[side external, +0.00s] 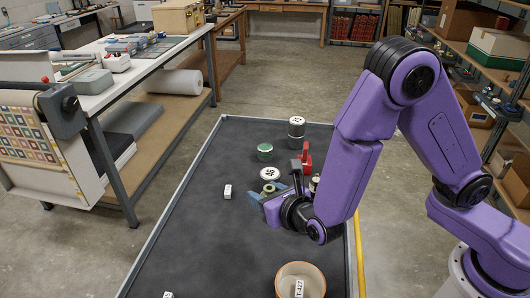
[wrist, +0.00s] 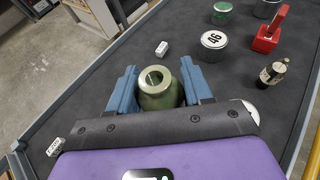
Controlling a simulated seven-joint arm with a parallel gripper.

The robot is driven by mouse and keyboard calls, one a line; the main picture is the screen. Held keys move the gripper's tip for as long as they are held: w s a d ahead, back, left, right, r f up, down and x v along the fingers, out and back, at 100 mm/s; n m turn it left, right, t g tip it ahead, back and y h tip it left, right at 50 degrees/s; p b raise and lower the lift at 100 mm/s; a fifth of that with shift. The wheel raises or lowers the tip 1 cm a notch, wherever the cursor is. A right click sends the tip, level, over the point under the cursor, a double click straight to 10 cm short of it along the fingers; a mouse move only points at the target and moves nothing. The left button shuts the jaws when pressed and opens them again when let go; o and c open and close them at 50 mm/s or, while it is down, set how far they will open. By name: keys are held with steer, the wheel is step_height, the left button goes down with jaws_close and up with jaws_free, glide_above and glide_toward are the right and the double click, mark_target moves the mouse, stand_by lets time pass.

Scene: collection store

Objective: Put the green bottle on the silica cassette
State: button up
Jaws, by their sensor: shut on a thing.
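The green bottle (wrist: 158,96) is between the two blue fingers of my gripper (wrist: 159,80), its open mouth toward the wrist camera. In the side external view my gripper (side external: 272,200) is over the dark table, and the bottle's rim (side external: 268,188) shows between the fingers. Whether its base touches the table cannot be told. Just beyond is a low round tin with a white lid marked 46 (side external: 269,173), also in the wrist view (wrist: 214,40). A low green tin (side external: 264,153) stands behind it. No readable label tells which is the silica cassette.
A red block with a handle (wrist: 270,33) and a small dark bottle (wrist: 273,71) stand to the right. A taller grey tin (side external: 296,128) is at the back. A tan bowl (side external: 286,277) is at the front. White label blocks (side external: 227,191) lie left; the table's left-middle is mostly clear.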

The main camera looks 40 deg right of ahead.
steer(key=w+d+r+m+g+h, duration=0.15)
steer(key=w+d+m+h, duration=0.25)
steer(key=w+d, duration=0.55)
steer(key=w+d+r+m+g+h, duration=0.1)
steer(key=w+d+r+m+h, duration=0.25)
steer(key=w+d, duration=0.6)
glide_above(265, 145)
step_height(265, 145, down, 10)
steer(key=shift+s+d+f, duration=0.1)
steer(key=shift+s, duration=0.05)
steer(key=shift+w+f, duration=0.25)
steer(key=shift+f, duration=1.55)
steer(key=o, duration=1.1)
steer(key=shift+f, duration=0.15)
